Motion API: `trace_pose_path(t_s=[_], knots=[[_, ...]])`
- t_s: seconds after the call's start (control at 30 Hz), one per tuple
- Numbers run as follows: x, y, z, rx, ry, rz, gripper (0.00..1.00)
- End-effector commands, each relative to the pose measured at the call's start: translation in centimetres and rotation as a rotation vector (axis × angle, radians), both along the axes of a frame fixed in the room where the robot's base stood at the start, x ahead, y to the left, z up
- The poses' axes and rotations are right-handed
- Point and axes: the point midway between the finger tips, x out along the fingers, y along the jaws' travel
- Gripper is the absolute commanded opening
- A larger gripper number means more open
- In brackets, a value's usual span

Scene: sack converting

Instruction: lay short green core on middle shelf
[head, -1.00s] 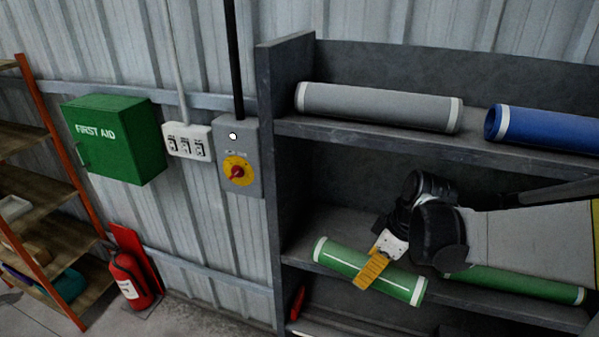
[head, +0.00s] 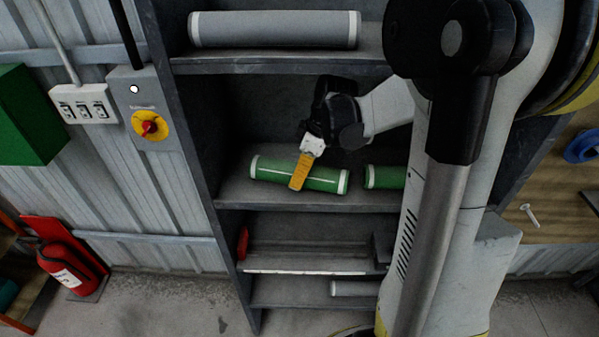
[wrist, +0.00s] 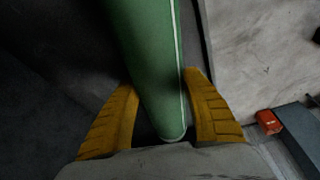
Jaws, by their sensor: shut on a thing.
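My gripper (head: 299,180) is shut on a green core (head: 326,179) with white end bands, one yellow finger across its middle. The core lies roughly level at the middle shelf (head: 236,193), its right end slightly lower in the picture. I cannot tell whether it touches the board. In the wrist view, the core (wrist: 155,55) runs lengthwise between both yellow fingers (wrist: 159,82). A second green core (head: 386,177) lies to the right on the same shelf, separated by a small gap and partly hidden by my arm.
A grey core (head: 275,29) lies on the shelf above. A red object (head: 243,243) and a pale core (head: 354,288) are on lower shelves. The rack's left upright (head: 182,120) stands close to the held core's left. A fire extinguisher (head: 70,264) is at lower left.

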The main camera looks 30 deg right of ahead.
Motion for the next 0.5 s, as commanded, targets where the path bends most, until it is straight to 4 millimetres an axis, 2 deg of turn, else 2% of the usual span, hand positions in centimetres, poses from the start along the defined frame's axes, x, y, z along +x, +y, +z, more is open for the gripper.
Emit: trace_pose_path(t_s=[0.07,0.1,0.13,0.5], knots=[[0.01,0.01,-0.38,0.000,0.000,0.000,0.14],[0.00,0.00,-0.26,0.000,0.000,0.000,0.67],[0.00,0.00,-0.24,0.000,0.000,0.000,0.74],[-0.01,0.00,0.19,0.000,0.000,0.000,0.74]])
